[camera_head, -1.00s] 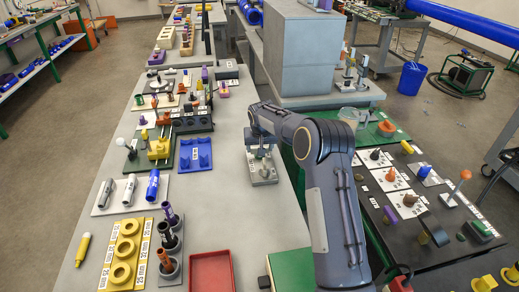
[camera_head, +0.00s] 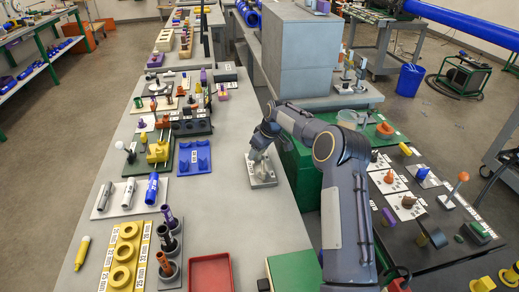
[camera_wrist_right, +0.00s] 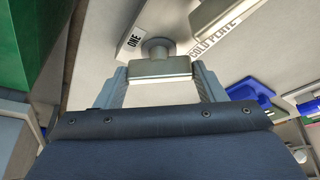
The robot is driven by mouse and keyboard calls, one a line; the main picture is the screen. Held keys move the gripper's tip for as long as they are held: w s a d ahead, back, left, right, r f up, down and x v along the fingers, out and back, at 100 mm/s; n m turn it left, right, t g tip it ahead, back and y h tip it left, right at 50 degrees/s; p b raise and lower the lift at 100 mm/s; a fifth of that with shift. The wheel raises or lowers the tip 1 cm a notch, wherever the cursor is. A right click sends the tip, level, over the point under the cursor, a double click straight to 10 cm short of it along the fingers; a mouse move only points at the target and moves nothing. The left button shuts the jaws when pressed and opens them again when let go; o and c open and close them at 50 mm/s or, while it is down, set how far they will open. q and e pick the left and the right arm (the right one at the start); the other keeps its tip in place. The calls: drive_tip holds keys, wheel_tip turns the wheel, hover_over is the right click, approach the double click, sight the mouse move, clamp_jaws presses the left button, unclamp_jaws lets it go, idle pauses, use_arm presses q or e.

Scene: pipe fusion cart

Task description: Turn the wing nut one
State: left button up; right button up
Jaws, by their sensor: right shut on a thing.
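Wing nut one (camera_wrist_right: 158,69) is a pale grey bar on a round post, beside a label reading ONE (camera_wrist_right: 135,40) in the right wrist view. My right gripper (camera_wrist_right: 160,77) is shut on the bar, with one finger at each end. In the head view, my right gripper (camera_head: 261,150) is above a small grey plate (camera_head: 264,181) on the bench, and the hand mostly hides the nut. My left gripper is not in view.
A label reading COLD PLATE (camera_wrist_right: 214,36) lies near the nut. A blue tray (camera_head: 196,158) and a red tray (camera_head: 210,272) are on the bench (camera_head: 225,215). Bare bench lies between the red tray and the grey plate. A tall grey box (camera_head: 300,60) stands behind.

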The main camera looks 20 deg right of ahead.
idle(0.4)
drive_tip(key=o, duration=1)
drive_tip(key=shift+r, duration=0.1)
drive_tip(key=b+v, duration=0.1)
drive_tip(key=v, duration=0.6)
drive_tip(key=shift+s+d+r, duration=0.1)
drive_tip(key=shift+d+r, duration=0.05)
drive_tip(key=shift+r, duration=0.15)
